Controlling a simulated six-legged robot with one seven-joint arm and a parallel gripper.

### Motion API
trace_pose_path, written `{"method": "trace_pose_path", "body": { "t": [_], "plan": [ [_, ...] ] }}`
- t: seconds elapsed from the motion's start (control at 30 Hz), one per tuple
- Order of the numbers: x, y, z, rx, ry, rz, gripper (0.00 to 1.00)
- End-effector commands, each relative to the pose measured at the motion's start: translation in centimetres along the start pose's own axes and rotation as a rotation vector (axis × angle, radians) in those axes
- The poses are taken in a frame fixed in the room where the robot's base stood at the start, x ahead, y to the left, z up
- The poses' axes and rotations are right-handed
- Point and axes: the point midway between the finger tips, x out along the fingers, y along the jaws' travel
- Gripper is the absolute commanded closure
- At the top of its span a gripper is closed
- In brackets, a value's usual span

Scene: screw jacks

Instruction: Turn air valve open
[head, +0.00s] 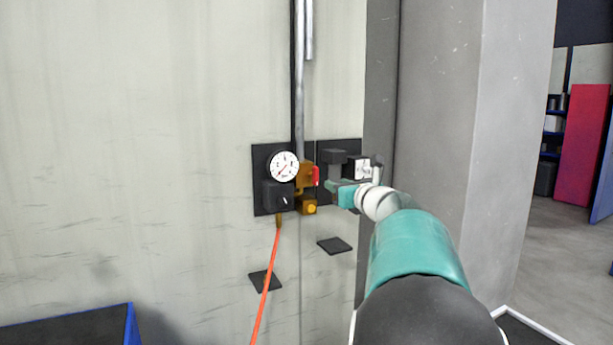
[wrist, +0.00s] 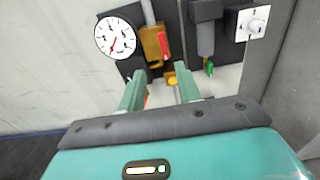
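The air valve is a brass body (head: 304,175) with a red handle (head: 315,176), set below a vertical metal pipe on the wall. In the wrist view the brass body (wrist: 150,42) and the red handle (wrist: 163,42) are above the fingers, and the handle looks roughly in line with the pipe. My gripper (head: 332,188) is just right of and slightly below the handle in the head view. In the wrist view my gripper (wrist: 160,86) has its two green fingers apart, with nothing held between them. The gap to the handle is hard to judge.
A round white gauge (head: 284,166) is left of the valve, with an orange hose (head: 265,290) hanging below. A dark filter unit (wrist: 206,30) and a white plate with a knob (wrist: 252,23) are to the right. A grey column (head: 435,110) stands close on the right.

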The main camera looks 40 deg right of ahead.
Motion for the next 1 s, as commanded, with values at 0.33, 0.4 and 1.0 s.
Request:
{"method": "trace_pose_path", "body": {
  "t": [0.33,0.4,1.0],
  "plan": [
    [5.5,-0.3,-0.3,-0.003,0.004,-0.003,0.66],
    [7.0,-0.3,-0.2,-0.002,0.003,-0.002,0.66],
    [13.3,0.0,-0.2,-0.004,0.003,-0.001,0.66]
  ]
}}
